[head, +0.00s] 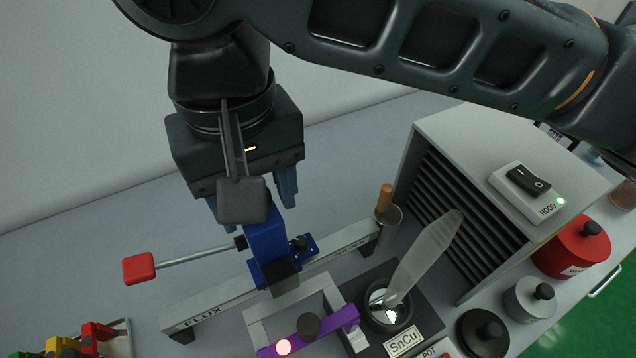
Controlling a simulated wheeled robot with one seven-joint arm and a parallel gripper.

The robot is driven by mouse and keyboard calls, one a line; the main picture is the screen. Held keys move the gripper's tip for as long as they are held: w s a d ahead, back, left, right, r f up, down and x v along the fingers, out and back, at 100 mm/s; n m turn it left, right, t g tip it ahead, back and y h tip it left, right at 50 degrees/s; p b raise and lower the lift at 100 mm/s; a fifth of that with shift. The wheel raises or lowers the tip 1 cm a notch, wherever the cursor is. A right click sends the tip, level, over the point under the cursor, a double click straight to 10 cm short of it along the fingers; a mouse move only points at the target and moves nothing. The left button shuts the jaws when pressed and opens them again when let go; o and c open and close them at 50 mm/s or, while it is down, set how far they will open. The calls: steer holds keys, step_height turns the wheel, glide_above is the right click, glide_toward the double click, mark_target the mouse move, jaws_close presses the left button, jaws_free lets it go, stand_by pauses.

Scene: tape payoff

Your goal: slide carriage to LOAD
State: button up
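The blue carriage (262,247) sits on a pale metal rail (215,312) that runs from lower left to upper right. A rod with a red handle (139,267) sticks out to the left from the carriage. My gripper (250,211) points down just above the carriage. Its blue fingers stand apart, one on each side of the carriage's upper part. A dark square block in front hides part of the gap, so contact is unclear.
A purple bar (342,318) with a black knob and a lit pink spot lies before the carriage. Right of it are a pot of shiny metal (388,310) labelled SnCu, a slatted hood (470,200) and several lidded jars. A wooden-handled tool (385,197) stands behind. Coloured bins are lower left.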

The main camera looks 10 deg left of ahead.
step_height(320, 180, up, 2)
steer(key=shift+r+p, duration=0.15)
steer(key=shift+p, duration=0.5)
steer(key=shift+r, duration=2.2)
